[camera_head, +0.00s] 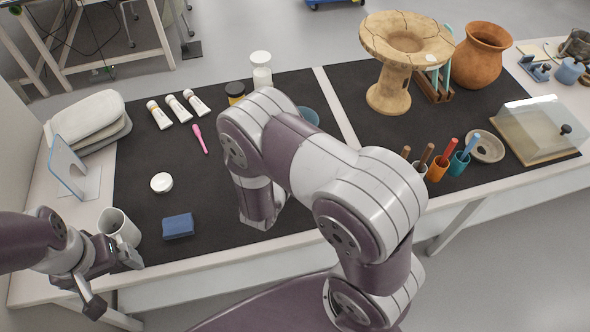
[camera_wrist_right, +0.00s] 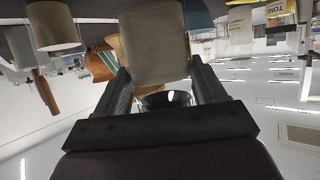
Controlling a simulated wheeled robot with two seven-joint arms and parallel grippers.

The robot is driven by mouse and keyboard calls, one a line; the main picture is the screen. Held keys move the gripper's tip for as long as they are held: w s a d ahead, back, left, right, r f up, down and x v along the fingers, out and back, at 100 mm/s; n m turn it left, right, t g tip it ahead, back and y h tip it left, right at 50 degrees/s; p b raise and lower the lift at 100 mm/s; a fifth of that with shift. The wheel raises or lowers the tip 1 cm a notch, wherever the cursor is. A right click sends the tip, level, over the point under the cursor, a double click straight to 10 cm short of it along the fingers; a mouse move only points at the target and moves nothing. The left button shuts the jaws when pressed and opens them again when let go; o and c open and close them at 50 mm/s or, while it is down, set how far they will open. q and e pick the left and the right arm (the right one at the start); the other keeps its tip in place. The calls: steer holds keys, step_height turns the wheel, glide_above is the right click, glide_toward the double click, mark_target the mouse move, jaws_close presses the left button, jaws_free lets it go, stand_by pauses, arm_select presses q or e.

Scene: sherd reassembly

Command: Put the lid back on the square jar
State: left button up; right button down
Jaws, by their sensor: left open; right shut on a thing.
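A small round white lid-like piece (camera_head: 161,183) lies on the dark mat at left. I cannot pick out the square jar for sure in the head view. My left gripper (camera_head: 112,281) is open at the table's front left edge, close to a grey mug (camera_head: 122,229).
A blue block (camera_head: 178,225) lies on the mat (camera_head: 140,205). White tubes (camera_head: 178,108), a pink tool (camera_head: 199,139) and a white-capped jar (camera_head: 261,71) stand or lie farther back.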

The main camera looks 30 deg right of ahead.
steer(key=shift+f, duration=2)
steer(key=shift+b, duration=0.35)
steer(key=shift+c, duration=0.4)
jaws_free()
steer(key=shift+f, duration=0.15)
